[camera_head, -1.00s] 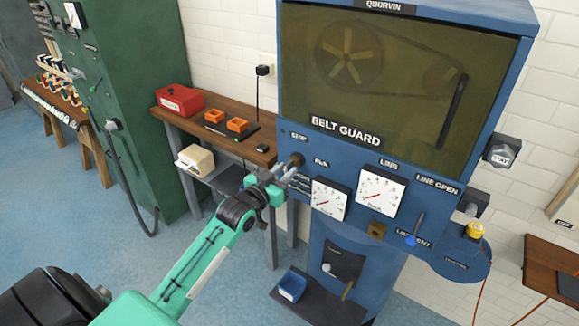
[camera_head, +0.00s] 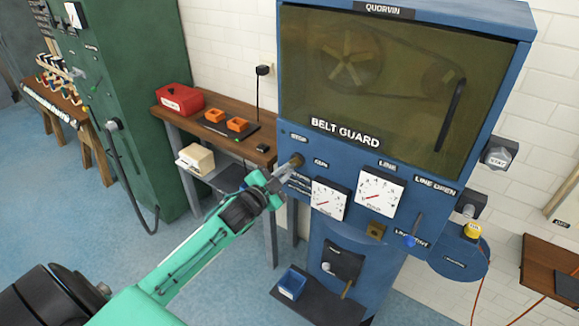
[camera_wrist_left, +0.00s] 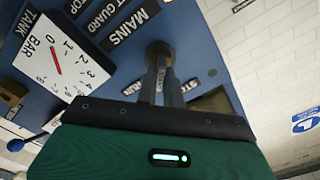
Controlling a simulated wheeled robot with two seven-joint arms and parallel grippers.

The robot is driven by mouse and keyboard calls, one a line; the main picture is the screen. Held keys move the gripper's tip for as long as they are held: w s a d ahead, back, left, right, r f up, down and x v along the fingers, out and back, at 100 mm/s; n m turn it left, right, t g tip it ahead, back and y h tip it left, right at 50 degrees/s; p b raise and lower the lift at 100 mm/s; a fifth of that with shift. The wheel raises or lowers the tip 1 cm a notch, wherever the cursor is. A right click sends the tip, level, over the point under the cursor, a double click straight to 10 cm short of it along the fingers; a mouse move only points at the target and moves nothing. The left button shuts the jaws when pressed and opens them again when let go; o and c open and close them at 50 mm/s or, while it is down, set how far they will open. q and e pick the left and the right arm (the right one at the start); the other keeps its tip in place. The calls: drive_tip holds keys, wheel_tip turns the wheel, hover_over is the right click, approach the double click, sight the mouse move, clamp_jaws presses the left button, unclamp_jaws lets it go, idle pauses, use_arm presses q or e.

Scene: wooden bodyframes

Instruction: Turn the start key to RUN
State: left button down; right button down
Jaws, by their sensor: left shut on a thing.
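The start key's round brass-brown switch (camera_head: 297,160) sits on the blue machine's front panel, left of the white dials, with a STOP label up and to its left and a RUN label to its right. My left gripper (camera_head: 288,169) reaches it from the lower left and is shut on the start key. In the left wrist view the switch (camera_wrist_left: 158,52) shows at the ends of the closed grey fingers (camera_wrist_left: 160,72). The key itself is hidden between the fingers, so its angle cannot be told. My right gripper is not in view.
Two white dials (camera_head: 380,191) are right of the key, below the belt guard window (camera_head: 400,90). A blue-tipped lever (camera_head: 411,240) and a yellow button (camera_head: 473,230) are farther right. A wooden bench (camera_head: 262,158) with orange trays stands left of the machine.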

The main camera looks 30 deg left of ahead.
use_arm(q)
drive_tip(key=m, duration=0.6)
drive_tip(key=shift+p, duration=0.3)
drive_tip(key=c, duration=1.5)
unclamp_jaws()
drive_tip(key=shift+o, duration=0.2)
drive_tip(key=shift+s, duration=0.1)
drive_tip(key=shift+s+f, duration=0.15)
drive_tip(key=shift+s, duration=0.1)
drive_tip(key=s+a+b, duration=0.1)
drive_tip(key=s+b, duration=0.3)
drive_tip(key=s, duration=0.9)
